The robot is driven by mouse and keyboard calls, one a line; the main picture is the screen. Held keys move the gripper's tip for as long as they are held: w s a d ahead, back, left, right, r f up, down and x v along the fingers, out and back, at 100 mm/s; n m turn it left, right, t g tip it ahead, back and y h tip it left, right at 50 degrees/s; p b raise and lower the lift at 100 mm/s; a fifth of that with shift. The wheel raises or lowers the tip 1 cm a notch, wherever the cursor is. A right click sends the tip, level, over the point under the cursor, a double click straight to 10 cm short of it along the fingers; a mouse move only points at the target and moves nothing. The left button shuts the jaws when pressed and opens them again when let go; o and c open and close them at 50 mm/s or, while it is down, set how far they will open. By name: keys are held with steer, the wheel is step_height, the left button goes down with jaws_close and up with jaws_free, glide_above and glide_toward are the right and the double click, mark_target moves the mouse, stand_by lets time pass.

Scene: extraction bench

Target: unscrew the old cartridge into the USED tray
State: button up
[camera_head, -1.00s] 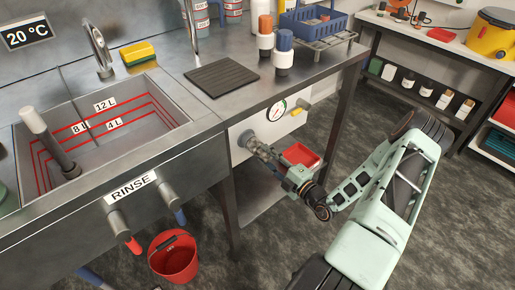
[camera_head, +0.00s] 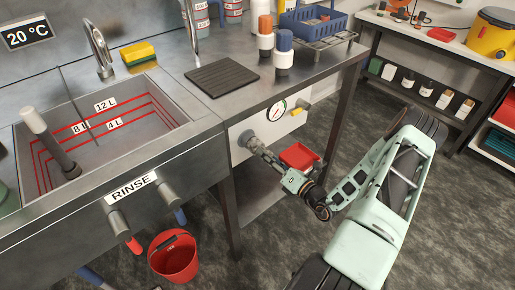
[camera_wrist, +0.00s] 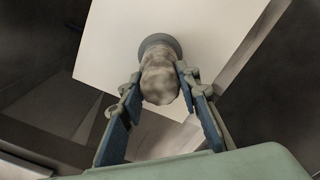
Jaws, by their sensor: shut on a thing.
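The old cartridge (camera_wrist: 160,78) is a mottled grey-beige, rounded piece in the wrist view. It lines up with a round grey socket (camera_wrist: 160,43) on a white panel; I cannot tell whether its thread still grips. The socket also shows in the head view (camera_head: 246,139), on the panel under the bench. My gripper (camera_wrist: 160,82) is shut on the cartridge, one finger on each side. In the head view my gripper (camera_head: 266,153) is in front of the panel and hides much of the cartridge. A red tray (camera_head: 299,157) is just behind and right of my gripper; no USED label is readable.
A pressure gauge (camera_head: 276,110) and a yellow-handled valve (camera_head: 297,111) are on the panel above my gripper. A bench leg (camera_head: 228,205) stands left of my arm, and a red bucket (camera_head: 173,258) is on the floor. White cartridges with orange (camera_head: 265,23) and blue (camera_head: 284,40) caps stand above.

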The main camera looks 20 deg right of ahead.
steer(key=n, duration=0.5)
steer(key=shift+n, duration=0.4)
steer(key=shift+o, duration=0.3)
steer(key=n+b, duration=0.1)
steer(key=n, duration=0.3)
steer(key=shift+n, duration=0.3)
steer(key=o, duration=1.3)
steer(key=shift+n, duration=0.3)
steer(key=m+p, duration=0.1)
steer(key=m, duration=0.4)
steer(key=shift+r+m, duration=0.1)
steer(key=shift+m, duration=0.2)
steer(key=m+p, duration=0.1)
steer(key=m, duration=0.4)
steer(key=shift+m+p, duration=0.3)
steer(key=m, duration=0.5)
steer(key=shift+m+p, duration=0.35)
steer(key=shift+m, duration=0.05)
steer(key=m, duration=0.5)
